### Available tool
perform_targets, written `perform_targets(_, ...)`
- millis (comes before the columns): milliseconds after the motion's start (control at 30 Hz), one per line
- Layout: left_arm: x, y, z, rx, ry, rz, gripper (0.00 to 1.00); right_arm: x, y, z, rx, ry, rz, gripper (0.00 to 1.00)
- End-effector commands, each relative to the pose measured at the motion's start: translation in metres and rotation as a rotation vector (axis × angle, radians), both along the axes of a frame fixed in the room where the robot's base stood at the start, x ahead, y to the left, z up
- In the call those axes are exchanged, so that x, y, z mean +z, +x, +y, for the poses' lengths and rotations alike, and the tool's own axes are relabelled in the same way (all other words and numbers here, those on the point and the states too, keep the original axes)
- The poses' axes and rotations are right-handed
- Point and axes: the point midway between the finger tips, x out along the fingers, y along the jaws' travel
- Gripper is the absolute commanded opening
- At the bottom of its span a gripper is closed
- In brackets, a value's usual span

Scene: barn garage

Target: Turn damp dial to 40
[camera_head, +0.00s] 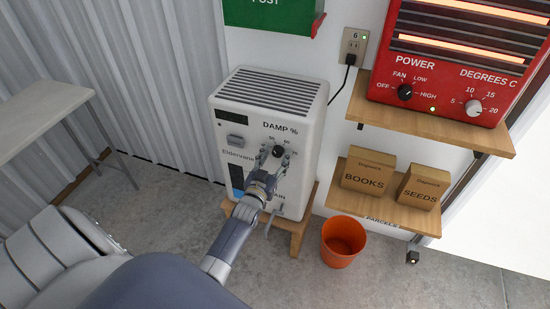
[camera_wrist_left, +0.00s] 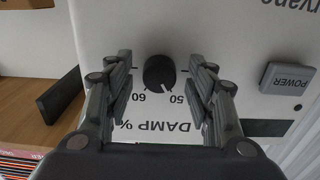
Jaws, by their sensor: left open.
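The white dehumidifier (camera_head: 312,105) stands upright with "DAMP %" printed above a black damp dial (camera_head: 278,151). In the left wrist view the dial (camera_wrist_left: 159,73) is seen upside down, with the numbers 60 and 50 printed beside it. I cannot clearly tell which number its pointer faces. My left gripper (camera_head: 273,160) is in front of the dial and open. In the wrist view its fingers (camera_wrist_left: 160,85) are on either side of the dial, with gaps showing between fingers and dial. The lower part of the front panel is partly hidden by my left arm. My right gripper is not in view.
The dehumidifier stands on a low wooden stand (camera_head: 298,228). An orange bucket (camera_head: 342,242) is on the floor to its right. Shelves hold a red heater (camera_head: 455,50) and boxes of books (camera_head: 367,176) and seeds (camera_head: 424,187). A table (camera_head: 45,108) is at the left.

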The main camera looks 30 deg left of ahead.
Motion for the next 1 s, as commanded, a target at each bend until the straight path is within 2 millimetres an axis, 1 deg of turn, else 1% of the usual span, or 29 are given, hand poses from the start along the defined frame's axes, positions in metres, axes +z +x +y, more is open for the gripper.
perform_targets(100,0.0,0.0,0.0,0.0,0.0,0.0,0.5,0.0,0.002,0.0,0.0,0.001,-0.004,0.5)
perform_targets(167,0.0,0.0,0.0,0.0,0.0,0.0,0.37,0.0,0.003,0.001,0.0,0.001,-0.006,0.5)
perform_targets(200,0.0,0.0,0.0,0.0,0.0,0.0,0.28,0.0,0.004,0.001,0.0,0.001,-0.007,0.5)
perform_targets(300,0.0,0.0,0.0,0.0,0.0,0.0,0.06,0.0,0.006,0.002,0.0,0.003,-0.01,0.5)
perform_targets(667,0.0,-0.001,0.0,0.001,-0.03,-0.007,0.06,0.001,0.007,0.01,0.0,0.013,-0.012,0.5)
perform_targets(867,0.0,0.0,0.0,-0.001,-0.122,-0.029,0.06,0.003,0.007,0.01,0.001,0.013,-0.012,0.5)
perform_targets(1000,0.001,0.0,0.0,-0.001,-0.227,-0.056,0.06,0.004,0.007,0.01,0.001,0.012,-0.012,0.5)
